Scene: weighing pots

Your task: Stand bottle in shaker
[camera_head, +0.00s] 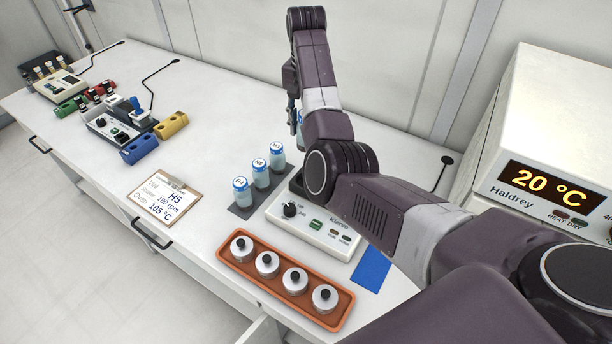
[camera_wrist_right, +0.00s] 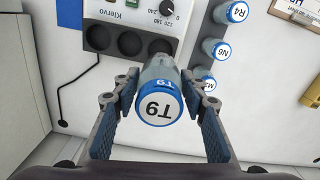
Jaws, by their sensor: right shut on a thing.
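My right gripper (camera_wrist_right: 160,92) is shut on a blue-capped bottle marked T9 (camera_wrist_right: 158,106), with a finger on either side of it. In the head view a part of this bottle (camera_head: 300,132) shows beside my right arm, which hides most of the gripper (camera_head: 293,112). The white Klervo shaker (camera_head: 322,236) stands on the bench. In the wrist view the shaker (camera_wrist_right: 135,12) has a row of dark round wells, and the held bottle appears just below the rightmost visible one. Any clearance under the bottle cannot be told. My left gripper is not in view.
Several blue-capped bottles (camera_head: 260,172) stand in a row on a dark mat left of the shaker. An orange tray (camera_head: 228,257) with lidded pots lies in front. A blue pad (camera_head: 371,270) and the Haldrey oven (camera_head: 545,110) are to the right. A clipboard card (camera_head: 165,196) reads H5.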

